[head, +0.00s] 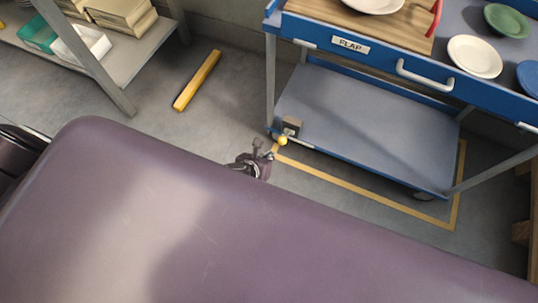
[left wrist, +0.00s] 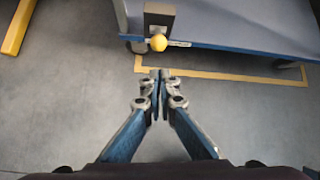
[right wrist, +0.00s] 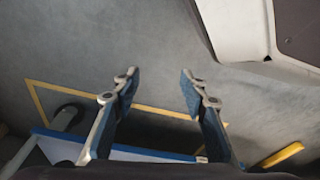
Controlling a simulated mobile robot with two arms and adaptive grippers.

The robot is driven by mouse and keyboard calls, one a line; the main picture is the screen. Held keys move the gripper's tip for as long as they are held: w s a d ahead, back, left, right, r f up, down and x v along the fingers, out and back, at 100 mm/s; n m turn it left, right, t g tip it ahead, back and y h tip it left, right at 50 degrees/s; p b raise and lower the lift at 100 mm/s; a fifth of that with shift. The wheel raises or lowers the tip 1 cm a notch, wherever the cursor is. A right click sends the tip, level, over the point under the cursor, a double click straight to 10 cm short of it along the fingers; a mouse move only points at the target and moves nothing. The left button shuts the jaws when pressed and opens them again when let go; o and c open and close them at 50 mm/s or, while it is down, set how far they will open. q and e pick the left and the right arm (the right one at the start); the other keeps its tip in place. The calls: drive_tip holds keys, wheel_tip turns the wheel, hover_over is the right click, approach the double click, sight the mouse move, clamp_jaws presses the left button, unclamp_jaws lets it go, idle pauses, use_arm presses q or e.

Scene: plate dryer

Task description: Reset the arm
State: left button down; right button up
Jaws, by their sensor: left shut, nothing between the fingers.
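My left gripper (head: 262,156) shows small in the head view, just past the edge of my purple body and near the cart's lower left corner. In the left wrist view its fingers (left wrist: 157,80) are together with nothing between them. My right gripper (right wrist: 159,78) shows only in the right wrist view. Its fingers are apart and empty, above the floor and the cart's blue edge. The blue cart (head: 365,125) has a yellow knob (head: 282,141) on a grey bracket at its lower shelf. The knob also shows in the left wrist view (left wrist: 158,43), beyond the fingertips and apart from them.
The cart's top holds a wooden board (head: 340,30), white plates (head: 475,56), a green bowl (head: 507,19) and a blue plate (head: 530,77). A grey shelf (head: 130,60) with boxes stands at upper left. A yellow bar (head: 197,80) lies on the open floor between them.

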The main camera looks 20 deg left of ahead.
use_arm(q)
drive_tip(key=shift+s, duration=0.1)
use_arm(e)
drive_tip(key=shift+r, duration=0.1)
idle(0.5)
